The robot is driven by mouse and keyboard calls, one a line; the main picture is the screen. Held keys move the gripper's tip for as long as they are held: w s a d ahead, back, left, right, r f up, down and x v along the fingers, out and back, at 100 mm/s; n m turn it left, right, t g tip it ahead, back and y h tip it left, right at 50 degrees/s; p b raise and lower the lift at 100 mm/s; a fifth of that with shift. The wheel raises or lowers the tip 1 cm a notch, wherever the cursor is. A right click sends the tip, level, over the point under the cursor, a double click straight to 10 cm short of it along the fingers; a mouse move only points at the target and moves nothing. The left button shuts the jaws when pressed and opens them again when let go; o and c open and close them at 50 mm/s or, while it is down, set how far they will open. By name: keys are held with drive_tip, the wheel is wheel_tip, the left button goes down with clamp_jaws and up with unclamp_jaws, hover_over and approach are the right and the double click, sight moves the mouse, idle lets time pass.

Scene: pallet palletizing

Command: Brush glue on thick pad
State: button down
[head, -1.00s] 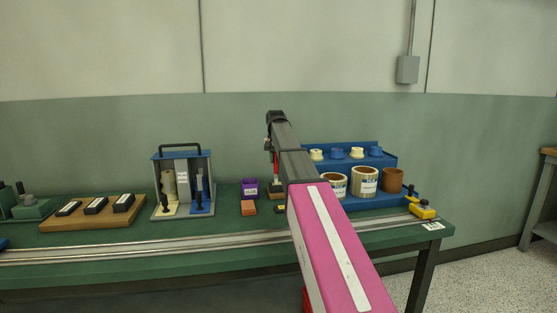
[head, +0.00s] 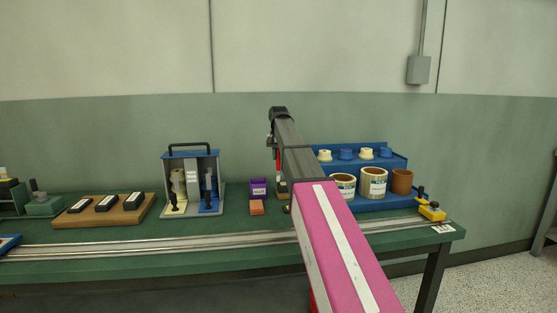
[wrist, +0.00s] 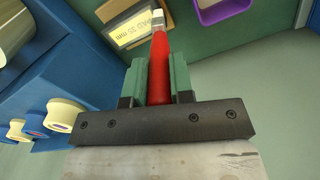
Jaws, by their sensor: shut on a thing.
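My gripper (wrist: 161,82) is shut on a red-handled brush (wrist: 159,65) with a pale tip, in the wrist view. In the head view my arm hides most of the gripper; a sliver of the red brush (head: 269,155) shows left of it. Beyond the brush in the wrist view lies a dark piece with a pale label (wrist: 130,32), its upside-down text seeming to read "PAD 30 mm". The purple glue cup (head: 258,187) stands on the green bench, and its rim shows in the wrist view (wrist: 222,12). Whether the brush touches anything is unclear.
A grey-blue tool stand (head: 192,182) and a wooden board (head: 135,212) with labelled black blocks are left. A blue rack (head: 398,205) with cans is right. A metal rail (head: 150,242) runs along the bench front.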

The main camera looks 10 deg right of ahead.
drive_tip(key=shift+r, duration=2.7)
drive_tip(key=shift+f, duration=0.15)
drive_tip(key=shift+d+f, duration=0.15)
drive_tip(key=shift+f, duration=3.25)
drive_tip(key=shift+d, duration=0.15)
drive_tip(key=shift+d+f, duration=0.1)
drive_tip(key=shift+d, duration=4.75)
